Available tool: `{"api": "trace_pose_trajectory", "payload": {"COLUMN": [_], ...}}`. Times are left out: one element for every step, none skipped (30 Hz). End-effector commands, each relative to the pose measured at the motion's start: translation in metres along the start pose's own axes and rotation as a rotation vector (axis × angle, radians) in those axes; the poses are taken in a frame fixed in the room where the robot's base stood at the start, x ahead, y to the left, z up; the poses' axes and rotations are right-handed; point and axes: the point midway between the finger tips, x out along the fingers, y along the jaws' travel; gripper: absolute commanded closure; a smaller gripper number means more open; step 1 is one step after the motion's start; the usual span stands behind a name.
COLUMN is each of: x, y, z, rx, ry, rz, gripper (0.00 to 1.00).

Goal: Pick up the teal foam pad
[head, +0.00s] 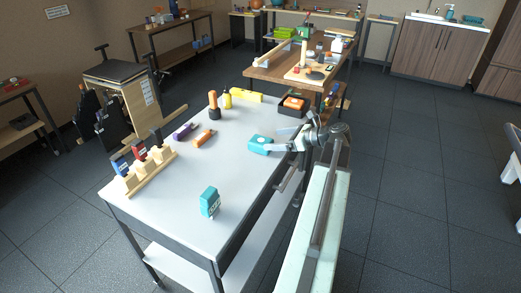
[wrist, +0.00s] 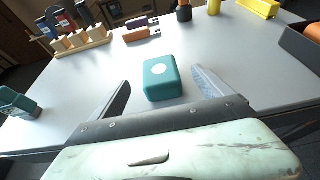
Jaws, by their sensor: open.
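The teal foam pad (head: 259,144), a rounded block with a white dot on top, lies near the right edge of the white table (head: 232,171). In the wrist view the pad (wrist: 162,80) is just ahead, between the lines of the two fingers. My gripper (head: 274,141) is open and empty, its fingers low over the table edge, pointing at the pad. In the wrist view my gripper (wrist: 161,80) has one finger on each side of the pad's near part, with gaps visible. Contact with the pad cannot be made out.
A second teal item (head: 210,201), upright with lettering, stands near the table's front. A wooden rack (head: 150,169) holds red and blue items at the left. Purple (head: 184,131) and orange (head: 204,138) tools lie beyond the pad. A dark tray (head: 292,105) is behind it. Table around the pad is clear.

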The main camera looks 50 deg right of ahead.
Motion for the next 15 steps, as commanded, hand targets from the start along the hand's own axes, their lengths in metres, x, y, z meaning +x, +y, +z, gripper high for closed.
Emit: {"api": "trace_pose_trajectory", "payload": {"x": [0.008, 0.012, 0.017, 0.021, 0.023, 0.024, 0.024, 0.024, 0.027, 0.030, 0.034, 0.041, 0.046, 0.052, 0.060], "y": [0.000, 0.000, 0.001, 0.001, 0.001, 0.001, 0.001, 0.001, 0.001, 0.001, 0.001, 0.002, 0.002, 0.002, 0.002], "z": [-0.002, -0.003, -0.003, -0.003, -0.002, -0.001, -0.001, -0.001, -0.002, -0.003, -0.004, -0.006, -0.007, -0.008, -0.009], "rx": [-0.002, -0.002, -0.003, -0.003, -0.003, -0.003, -0.003, -0.003, -0.003, -0.003, -0.003, -0.003, -0.004, -0.004, -0.004], "ry": [0.001, 0.001, 0.001, 0.001, 0.002, 0.002, 0.002, 0.002, 0.002, 0.002, 0.002, 0.002, 0.003, 0.003, 0.003], "rz": [0.002, 0.003, 0.003, 0.003, 0.003, 0.002, 0.002, 0.002, 0.002, 0.003, 0.003, 0.005, 0.005, 0.005, 0.005], "gripper": [0.11, 0.11, 0.11, 0.11, 0.11, 0.11, 0.11, 0.11, 0.11, 0.11, 0.11, 0.11, 0.11, 0.11, 0.11]}}
